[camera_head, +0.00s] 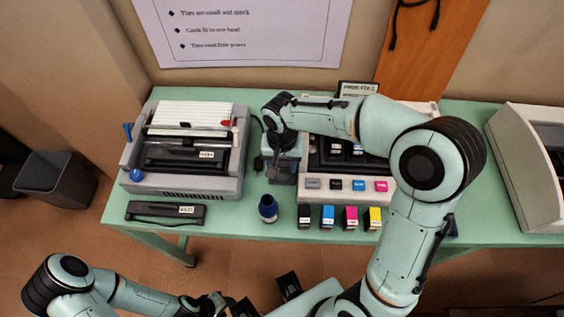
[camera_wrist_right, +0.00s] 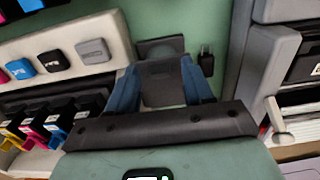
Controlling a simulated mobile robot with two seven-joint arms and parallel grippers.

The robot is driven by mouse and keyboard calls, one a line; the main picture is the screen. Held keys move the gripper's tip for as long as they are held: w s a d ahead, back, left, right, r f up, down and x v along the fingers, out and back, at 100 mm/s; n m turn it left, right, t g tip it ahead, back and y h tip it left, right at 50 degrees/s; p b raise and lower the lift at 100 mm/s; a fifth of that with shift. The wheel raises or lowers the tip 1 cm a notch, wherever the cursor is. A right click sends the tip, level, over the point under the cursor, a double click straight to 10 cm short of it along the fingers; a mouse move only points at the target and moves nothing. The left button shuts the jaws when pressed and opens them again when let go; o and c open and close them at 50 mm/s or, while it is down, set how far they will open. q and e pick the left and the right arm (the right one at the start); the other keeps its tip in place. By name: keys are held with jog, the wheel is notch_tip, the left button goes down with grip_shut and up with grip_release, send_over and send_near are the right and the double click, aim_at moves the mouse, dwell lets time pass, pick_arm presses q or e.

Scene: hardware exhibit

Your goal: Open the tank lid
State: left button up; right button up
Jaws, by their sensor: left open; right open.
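The ink printer (camera_head: 310,196) stands mid-table with its top open. Several caps line its front: grey (camera_head: 313,184), black (camera_head: 336,184), cyan (camera_head: 359,185) and magenta (camera_head: 382,185). Which part is the tank lid, I cannot tell. My right gripper (camera_head: 283,177) points down just left of this printer. In the right wrist view its blue fingers (camera_wrist_right: 162,85) are apart. A dark grey piece (camera_wrist_right: 160,48) shows between and beyond them; contact is unclear. The grey cap (camera_wrist_right: 93,50) lies left of the fingers there. My left gripper (camera_head: 262,298) is low at the bottom edge, open, partly cut off.
A grey printer (camera_head: 185,185) stands at left, a beige machine (camera_head: 530,170) at right. A dark blue bottle (camera_head: 268,208) and several ink cartridges (camera_head: 327,217) stand along the front edge. A black bar (camera_head: 165,212) lies front left. My right arm hides part of the middle printer.

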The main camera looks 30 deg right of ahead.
grip_shut()
jog(key=shift+r, duration=0.1)
